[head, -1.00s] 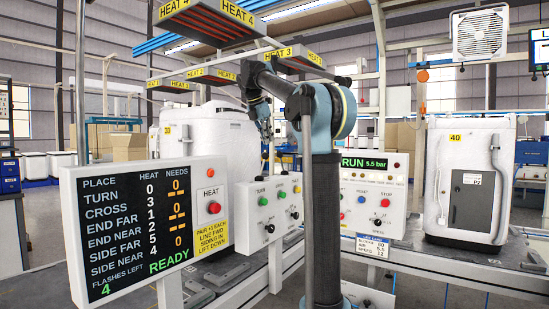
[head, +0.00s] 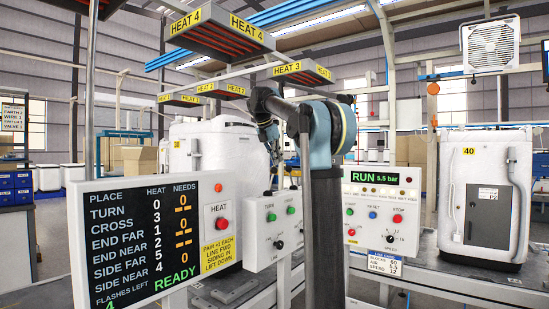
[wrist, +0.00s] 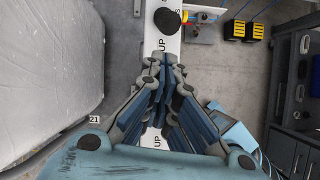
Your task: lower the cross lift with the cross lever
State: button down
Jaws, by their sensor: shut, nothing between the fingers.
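In the wrist view my gripper (wrist: 168,62) is shut and empty, its fingers over a white strip (wrist: 160,75) printed with "UP" labels. A round black knob (wrist: 167,22) sits on that strip just beyond the fingertips, apart from them as far as I can see. Which lever it belongs to cannot be read, as the fingers cover part of the strip. In the head view my gripper (head: 274,150) is small and partly hidden by my arm, in front of the white cabinet (head: 205,150). The cross lift is not clearly identifiable.
A display board (head: 135,240) lists CROSS at heat 3 and reads READY. A control box (head: 262,252) with green buttons and a black knob stands beside my arm, and a RUN panel (head: 382,205) to the right. Another white cabinet (head: 480,200) stands far right.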

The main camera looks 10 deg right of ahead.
jog(key=shift+x, duration=2.8)
jog(key=shift+w+d+r+g+y, duration=0.2)
jog(key=shift+r+g+y, duration=0.1)
jog(key=shift+g+y, duration=0.1)
